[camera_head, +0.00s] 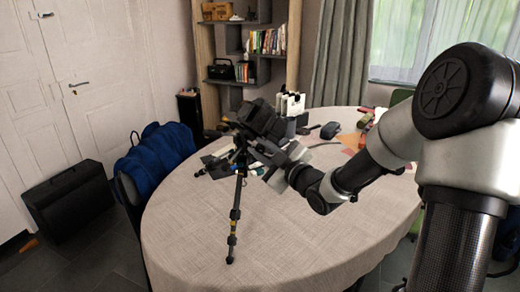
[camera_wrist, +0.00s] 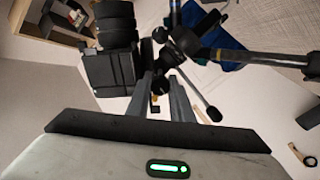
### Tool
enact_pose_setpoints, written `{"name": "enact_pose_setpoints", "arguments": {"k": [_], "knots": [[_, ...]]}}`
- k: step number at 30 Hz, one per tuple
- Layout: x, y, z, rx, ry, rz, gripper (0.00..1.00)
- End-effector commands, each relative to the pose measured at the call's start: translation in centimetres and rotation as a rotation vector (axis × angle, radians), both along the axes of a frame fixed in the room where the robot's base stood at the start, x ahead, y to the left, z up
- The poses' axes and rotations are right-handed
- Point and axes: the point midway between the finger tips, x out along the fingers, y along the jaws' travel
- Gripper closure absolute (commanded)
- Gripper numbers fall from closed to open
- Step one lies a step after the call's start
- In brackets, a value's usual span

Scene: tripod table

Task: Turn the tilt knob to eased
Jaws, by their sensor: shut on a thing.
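A tripod (camera_head: 236,215) stands upright on the round table, with a black camera (camera_head: 262,118) on its head. In the wrist view the camera (camera_wrist: 110,65) is at the upper left, and the tripod head (camera_wrist: 185,40) with its legs and a handle is right of it. My gripper (camera_head: 258,160) reaches in from the right, just below the camera. In the wrist view its two grey fingers (camera_wrist: 160,88) are closed around a small dark part at the tripod head, apparently the tilt knob (camera_wrist: 161,82). The fingers largely hide it, so its setting cannot be read.
The table (camera_head: 290,240) has a pale cloth, bare at the front. Several small items lie behind the tripod, including a dark headset-like thing (camera_head: 331,130).

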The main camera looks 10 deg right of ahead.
Motion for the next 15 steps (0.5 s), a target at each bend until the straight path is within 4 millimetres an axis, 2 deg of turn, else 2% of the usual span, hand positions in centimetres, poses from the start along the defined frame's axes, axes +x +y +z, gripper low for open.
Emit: {"name": "enact_pose_setpoints", "arguments": {"k": [8,15], "knots": [[-0.02,0.01,0.24,0.100,0.045,0.000,1.00],[0.00,-0.06,0.34,0.282,0.127,-0.001,1.00]]}}
